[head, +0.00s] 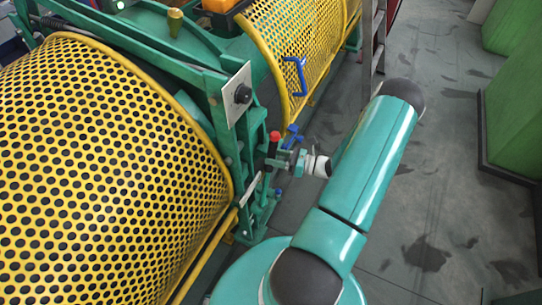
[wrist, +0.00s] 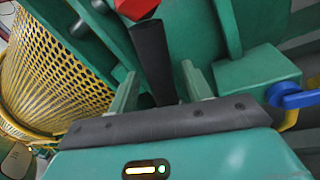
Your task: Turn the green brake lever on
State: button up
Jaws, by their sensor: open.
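A black lever (wrist: 152,60) with a red knob (wrist: 136,8) stands in front of the green machine frame. In the head view the red knob (head: 275,135) tops the lever beside the frame's corner post. The lever itself looks black, not green. My gripper (wrist: 160,78) is open, with one finger on each side of the lever shaft. I see no clear contact between the fingers and the shaft. In the head view my gripper (head: 287,161) is small and partly hidden among the fittings. The lever's lower end is hidden behind my gripper in the wrist view.
A blue handle (wrist: 292,98) is close to the right of my gripper. Yellow perforated guards (head: 90,165) curve along the machine at left. Grey floor (head: 440,150) is open at right, before green blocks (head: 512,120).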

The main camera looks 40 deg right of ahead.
jog(key=shift+x, duration=0.85)
grip_shut()
